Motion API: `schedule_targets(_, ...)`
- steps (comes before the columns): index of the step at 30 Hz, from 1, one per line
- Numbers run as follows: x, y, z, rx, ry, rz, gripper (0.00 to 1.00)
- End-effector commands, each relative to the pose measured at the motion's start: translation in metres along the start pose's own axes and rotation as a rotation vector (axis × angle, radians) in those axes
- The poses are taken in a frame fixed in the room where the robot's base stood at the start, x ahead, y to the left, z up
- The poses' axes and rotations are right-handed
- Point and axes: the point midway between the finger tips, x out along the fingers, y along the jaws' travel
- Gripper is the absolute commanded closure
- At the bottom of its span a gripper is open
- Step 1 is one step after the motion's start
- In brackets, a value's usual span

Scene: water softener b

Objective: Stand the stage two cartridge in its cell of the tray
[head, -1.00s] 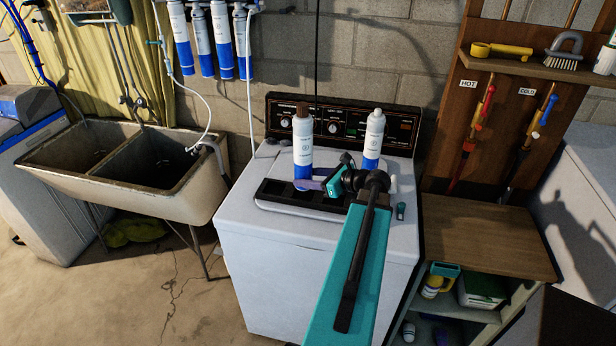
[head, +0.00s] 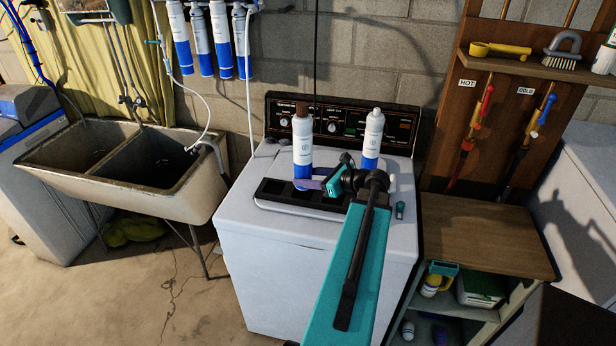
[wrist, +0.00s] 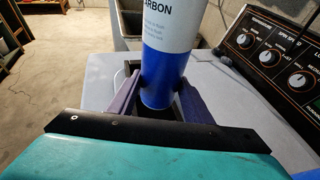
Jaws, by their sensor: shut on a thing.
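My gripper (wrist: 160,98) has purple fingers on both sides of the lower blue part of a white and blue cartridge (head: 302,140) and is shut on it. In the wrist view the cartridge (wrist: 165,68) shows a label ending in "ARBON". In the head view it has a brown top and looks upright. The black tray (head: 268,190) lies on the washer lid with several cells in a row. The cartridge's base is at a dark cell opening, its lower end partly hidden in the head view. I cannot tell whether it touches the cell floor.
A second cartridge (head: 372,138) with a white top stands at the back right of the washer (head: 310,250), behind my gripper. The control panel (head: 345,122) rises along the back. A small teal object (head: 400,209) lies to the right. The sink (head: 120,170) is at left.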

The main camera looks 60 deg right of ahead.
Motion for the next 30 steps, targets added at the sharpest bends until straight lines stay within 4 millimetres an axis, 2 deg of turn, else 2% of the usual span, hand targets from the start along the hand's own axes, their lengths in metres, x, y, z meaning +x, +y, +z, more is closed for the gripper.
schedule_targets(30, 0.007, 0.001, -0.017, 0.000, -0.002, 0.001, 0.80)
